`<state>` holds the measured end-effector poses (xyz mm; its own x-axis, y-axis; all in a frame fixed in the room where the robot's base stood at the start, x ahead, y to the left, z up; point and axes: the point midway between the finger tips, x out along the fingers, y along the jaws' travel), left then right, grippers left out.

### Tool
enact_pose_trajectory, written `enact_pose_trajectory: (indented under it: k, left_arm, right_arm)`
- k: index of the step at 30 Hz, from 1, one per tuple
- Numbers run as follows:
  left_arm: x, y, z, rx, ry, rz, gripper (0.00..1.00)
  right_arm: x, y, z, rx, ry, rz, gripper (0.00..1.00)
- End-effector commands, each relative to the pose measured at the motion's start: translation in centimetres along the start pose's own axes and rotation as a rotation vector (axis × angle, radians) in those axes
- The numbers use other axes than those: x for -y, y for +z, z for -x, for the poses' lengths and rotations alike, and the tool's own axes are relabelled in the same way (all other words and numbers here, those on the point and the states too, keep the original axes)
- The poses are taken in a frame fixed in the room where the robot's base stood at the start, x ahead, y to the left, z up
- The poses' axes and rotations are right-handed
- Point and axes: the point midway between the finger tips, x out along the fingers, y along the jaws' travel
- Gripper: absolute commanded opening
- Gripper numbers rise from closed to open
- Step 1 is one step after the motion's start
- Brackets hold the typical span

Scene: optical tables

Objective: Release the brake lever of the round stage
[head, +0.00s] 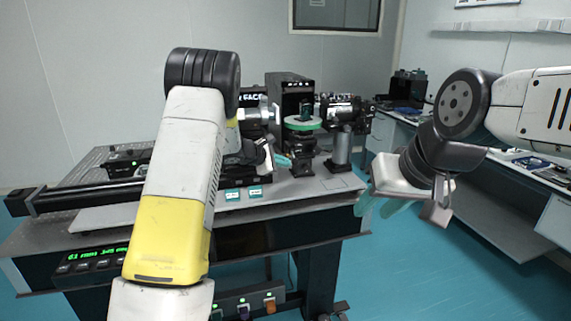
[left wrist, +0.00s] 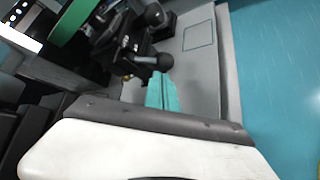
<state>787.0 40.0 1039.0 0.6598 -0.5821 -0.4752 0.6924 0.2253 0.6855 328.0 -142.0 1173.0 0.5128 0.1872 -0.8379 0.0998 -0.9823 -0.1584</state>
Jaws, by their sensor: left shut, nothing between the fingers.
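The round stage (head: 302,124) has a green rim and stands on a black mount on the optical table. Its green edge also shows at the upper left of the left wrist view (left wrist: 70,22). A black lever with a ball knob (left wrist: 163,62) sticks out below it, taken to be the brake lever. A second dark knob (left wrist: 155,14) is farther up. My left gripper (head: 284,161) is shut and empty, just in front of the stage's mount. In the left wrist view its teal fingertips (left wrist: 161,80) appear close to the ball knob; contact cannot be told. My right gripper (head: 379,205) hangs open and empty, right of the table.
The optical table (head: 335,184) has some bare surface at its front right corner. A black cylindrical instrument on a post (head: 341,148) stands right of the stage. A dark tower (head: 290,90) stands behind. Small labels (head: 233,195) sit on the front edge.

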Motion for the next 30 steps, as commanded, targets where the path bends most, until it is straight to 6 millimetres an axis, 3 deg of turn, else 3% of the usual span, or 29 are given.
enact_pose_trajectory:
  k: [11, 30]
  left_arm:
    - [-0.4, 0.6, 0.3, 0.005, -0.072, 0.082, 0.0]
    - [-2.4, 2.3, 1.7, 0.005, -0.38, 0.439, 0.0]
  right_arm:
    - [0.0, 0.0, 0.0, 0.0, 0.0, 0.0, 0.36]
    - [0.0, 0.0, 0.0, 0.0, 0.0, 0.0, 0.36]
